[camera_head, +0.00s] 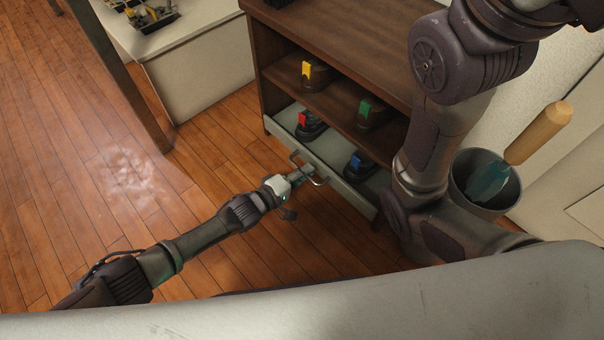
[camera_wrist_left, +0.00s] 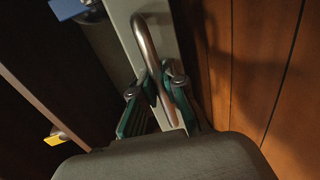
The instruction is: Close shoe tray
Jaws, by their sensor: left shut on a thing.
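The grey shoe tray (camera_head: 334,176) is at the bottom of a brown wooden shelf unit and sticks out a little at its front. A shoe with a red tag (camera_head: 310,127) and a shoe with a blue tag (camera_head: 359,167) stand in it. The metal bar handle (camera_head: 296,157) is on its front. My left gripper (camera_head: 307,172) is at the handle. In the left wrist view the fingers of my left gripper (camera_wrist_left: 158,92) are shut on the handle (camera_wrist_left: 146,45), with the pale tray front (camera_wrist_left: 178,55) behind. My right gripper is not in view.
The shelf unit (camera_head: 276,47) holds shoes with a yellow tag (camera_head: 315,72) and a green tag (camera_head: 373,111) above the tray. A grey bin (camera_head: 472,204) with a wooden-handled umbrella (camera_head: 538,133) stands at right. A pale bench (camera_head: 195,75) stands at back left. The wooden floor before the tray is clear.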

